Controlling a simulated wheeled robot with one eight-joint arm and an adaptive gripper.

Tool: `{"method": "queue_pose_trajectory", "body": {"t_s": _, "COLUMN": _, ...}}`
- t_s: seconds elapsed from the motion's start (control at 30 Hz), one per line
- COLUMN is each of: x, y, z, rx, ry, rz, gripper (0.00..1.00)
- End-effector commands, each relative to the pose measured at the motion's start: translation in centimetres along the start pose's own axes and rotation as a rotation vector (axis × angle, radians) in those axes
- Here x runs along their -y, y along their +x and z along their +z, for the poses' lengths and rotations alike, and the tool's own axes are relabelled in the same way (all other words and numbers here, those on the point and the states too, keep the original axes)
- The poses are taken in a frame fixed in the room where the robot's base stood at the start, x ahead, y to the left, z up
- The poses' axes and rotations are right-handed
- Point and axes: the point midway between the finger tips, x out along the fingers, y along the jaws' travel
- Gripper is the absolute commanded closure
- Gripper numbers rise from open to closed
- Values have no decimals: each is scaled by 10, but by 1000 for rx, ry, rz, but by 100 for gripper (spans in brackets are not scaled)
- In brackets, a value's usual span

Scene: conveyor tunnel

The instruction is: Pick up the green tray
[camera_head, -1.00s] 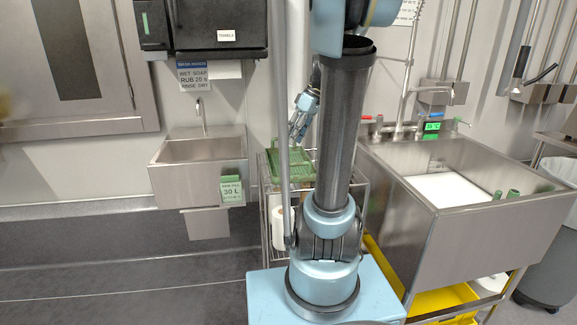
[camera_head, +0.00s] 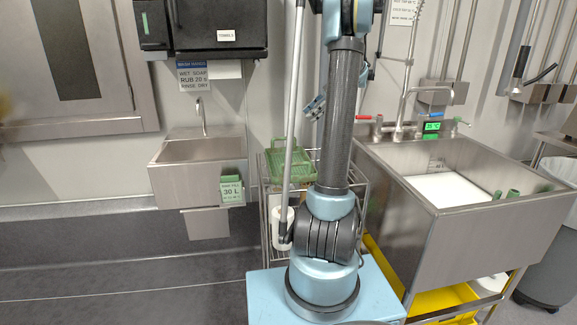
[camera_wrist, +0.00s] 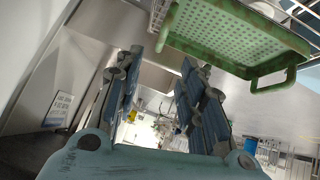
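The green tray (camera_head: 291,163) lies on the top of a wire rack cart, behind my arm. It has a perforated floor and raised handles, and its right part is hidden by my arm. In the wrist view the tray (camera_wrist: 240,38) is at the top right, with a loop handle hanging toward the camera. My gripper (camera_head: 316,106) is above and a little right of the tray in the head view, partly behind my arm. In the wrist view my gripper (camera_wrist: 160,80) has its two fingers apart with nothing between them; the tray is beyond and right of them, not touched.
A grey pole (camera_head: 292,110) slants in front of the cart, with a white cylinder (camera_head: 282,228) near its foot. A small sink (camera_head: 200,158) is left of the cart. A large steel sink (camera_head: 480,225) is close on the right.

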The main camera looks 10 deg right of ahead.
Motion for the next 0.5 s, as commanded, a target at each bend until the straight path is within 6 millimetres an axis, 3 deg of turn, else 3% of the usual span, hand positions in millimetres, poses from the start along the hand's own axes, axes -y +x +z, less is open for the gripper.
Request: {"method": "queue_pose_trajectory", "body": {"t_s": 0.5, "x": 0, "y": 85, "z": -1, "rx": -2, "ry": -4, "rz": -1, "gripper": 64}}
